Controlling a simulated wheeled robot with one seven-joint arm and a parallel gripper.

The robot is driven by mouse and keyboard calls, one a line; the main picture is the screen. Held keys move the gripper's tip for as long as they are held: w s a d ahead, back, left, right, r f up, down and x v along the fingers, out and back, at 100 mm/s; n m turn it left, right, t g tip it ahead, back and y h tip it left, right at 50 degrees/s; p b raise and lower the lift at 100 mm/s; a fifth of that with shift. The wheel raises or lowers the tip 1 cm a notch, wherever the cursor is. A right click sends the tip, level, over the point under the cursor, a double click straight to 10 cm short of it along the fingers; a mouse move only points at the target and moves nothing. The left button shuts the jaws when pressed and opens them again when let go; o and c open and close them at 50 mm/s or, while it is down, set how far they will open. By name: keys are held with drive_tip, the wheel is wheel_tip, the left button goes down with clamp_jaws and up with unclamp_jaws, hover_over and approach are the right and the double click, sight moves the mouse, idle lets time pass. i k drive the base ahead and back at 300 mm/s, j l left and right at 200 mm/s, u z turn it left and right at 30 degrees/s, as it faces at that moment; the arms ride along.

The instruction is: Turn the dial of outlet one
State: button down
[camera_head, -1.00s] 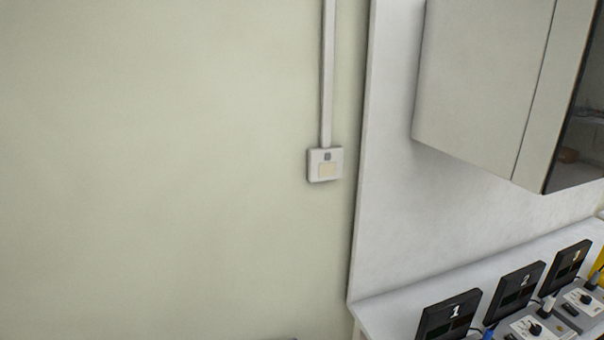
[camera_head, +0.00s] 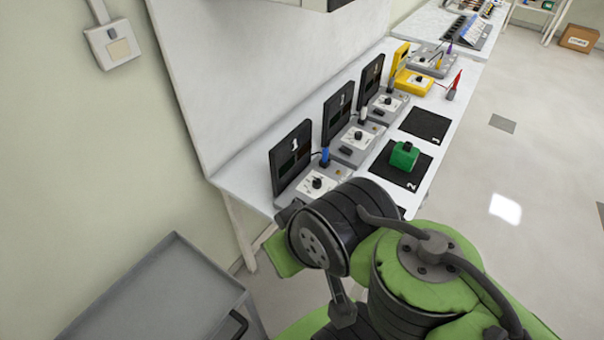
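Outlet one is a grey unit on the white bench with a black panel (camera_head: 290,158) marked 1 standing behind it. Its dial (camera_head: 317,183) is a small black knob on a white plate (camera_head: 326,181). A blue plug (camera_head: 324,158) stands beside the plate. My arm's black and green links cover the bench's near end, just in front of outlet one, and hide part of the unit's front. The dial itself shows clear of the arm, but its pointer is too small to read. My gripper's fingers do not show.
Outlets two (camera_head: 357,136) and three (camera_head: 388,102) stand farther along the bench. A green block (camera_head: 404,155) sits on a black mat marked 2 (camera_head: 385,168). A grey cart (camera_head: 160,295) stands at the lower left. The floor (camera_head: 520,165) right of the bench is open.

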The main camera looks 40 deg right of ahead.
sight(317, 182)
drive_tip(key=i+j+z, duration=0.1)
drive_tip(key=z, duration=0.75)
drive_tip(key=k+j, duration=0.05)
drive_tip(key=j, duration=0.05)
